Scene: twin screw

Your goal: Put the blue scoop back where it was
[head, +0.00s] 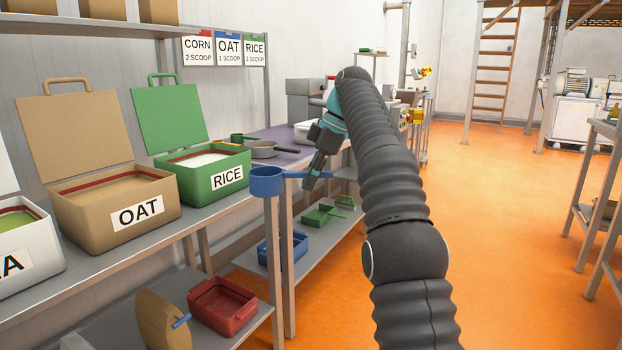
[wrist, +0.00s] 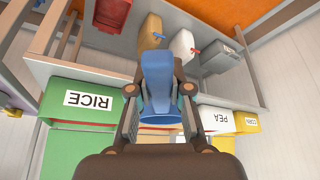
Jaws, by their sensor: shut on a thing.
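The blue scoop (head: 267,183) is in my gripper (head: 318,172), held in the air off the front edge of the upper shelf. Its round cup points left in the head view and its handle runs right into the jaws. In the wrist view the scoop (wrist: 158,85) lies between the two fingers of my gripper (wrist: 159,104). In the head view a blue tray (head: 282,248) sits on the lower shelf, behind a table leg. I cannot see inside it clearly.
Open bins labelled OAT (head: 115,215) and RICE (head: 205,180) stand on the upper shelf. A red tray (head: 222,305) and a green tray (head: 322,215) are on the lower shelves. A pan (head: 275,150) lies behind the scoop. The orange floor (head: 530,230) at right is clear.

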